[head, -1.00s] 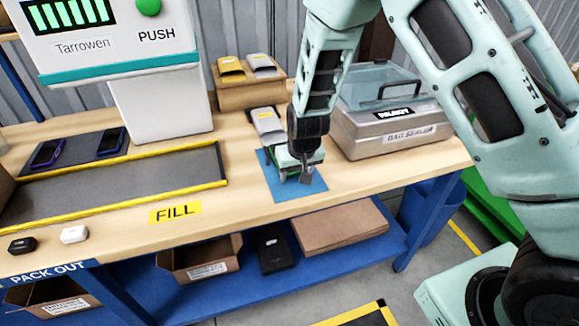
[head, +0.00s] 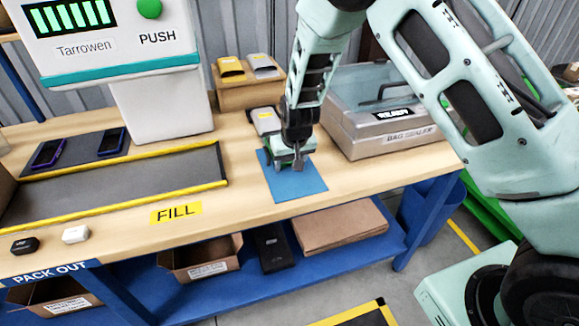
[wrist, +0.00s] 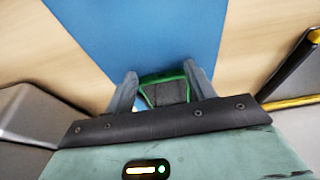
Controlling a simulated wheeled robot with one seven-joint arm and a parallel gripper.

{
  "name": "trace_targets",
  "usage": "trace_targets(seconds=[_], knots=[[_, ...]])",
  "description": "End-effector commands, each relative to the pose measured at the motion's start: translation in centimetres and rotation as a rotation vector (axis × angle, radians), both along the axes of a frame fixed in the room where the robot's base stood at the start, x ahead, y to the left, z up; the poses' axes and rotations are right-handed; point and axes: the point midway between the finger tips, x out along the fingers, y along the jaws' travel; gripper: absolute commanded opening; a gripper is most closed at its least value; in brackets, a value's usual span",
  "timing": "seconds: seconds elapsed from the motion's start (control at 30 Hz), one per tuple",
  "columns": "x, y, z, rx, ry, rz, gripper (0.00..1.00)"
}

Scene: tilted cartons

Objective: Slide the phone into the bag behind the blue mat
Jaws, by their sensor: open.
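The blue mat (head: 305,185) lies on the bench; it also fills the upper middle of the wrist view (wrist: 160,40). My gripper (head: 298,163) is low over the mat's far part. In the wrist view my two fingers (wrist: 163,88) stand apart, on either side of a dark phone with a green edge (wrist: 165,92). Some of that phone's green shows by the gripper in the head view. My gripper hides where phone and bag meet, so I cannot tell whether the phone is inside.
A bag sealer (head: 385,130) stands right of the mat. A box with two pouches (head: 248,92) stands behind. Left are a dark tray with yellow edges (head: 120,180), two purple-edged phones (head: 47,153) and a white machine (head: 160,100). The mat's front part is clear.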

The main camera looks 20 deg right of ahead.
Motion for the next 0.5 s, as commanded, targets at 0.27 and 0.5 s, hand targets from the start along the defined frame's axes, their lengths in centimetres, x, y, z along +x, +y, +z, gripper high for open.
trace_targets(seconds=[0.27,0.5], knots=[[0.35,-0.04,0.00,-0.001,-0.001,0.000,0.55],[0.65,-0.05,-0.01,-0.001,-0.002,0.000,0.55]])
